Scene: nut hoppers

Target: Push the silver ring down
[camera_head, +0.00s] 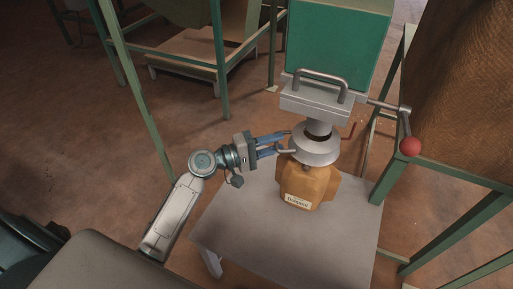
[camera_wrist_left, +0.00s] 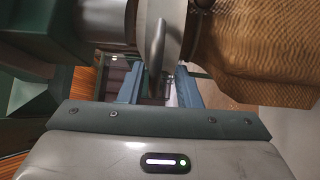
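The silver ring (camera_head: 316,148) sits around the spout under the green hopper, just above a brown bag. A thin curved handle (camera_head: 286,149) sticks out from its left side. My left gripper (camera_head: 282,142) is at this handle, with its two blue fingers apart. In the left wrist view, the ring's pale edge (camera_wrist_left: 176,28) is straight ahead, and the grey handle (camera_wrist_left: 157,42) reaches down between the open fingers (camera_wrist_left: 158,86). I cannot tell if either finger touches it. My right gripper is not in view.
The brown bag (camera_head: 309,185) with a white label hangs below the ring, over a grey table (camera_head: 250,240). The green hopper (camera_head: 337,40) has a metal bar handle (camera_head: 318,76) and a red-knobbed lever (camera_head: 410,146) at right. Green frame posts (camera_head: 388,180) stand to the right.

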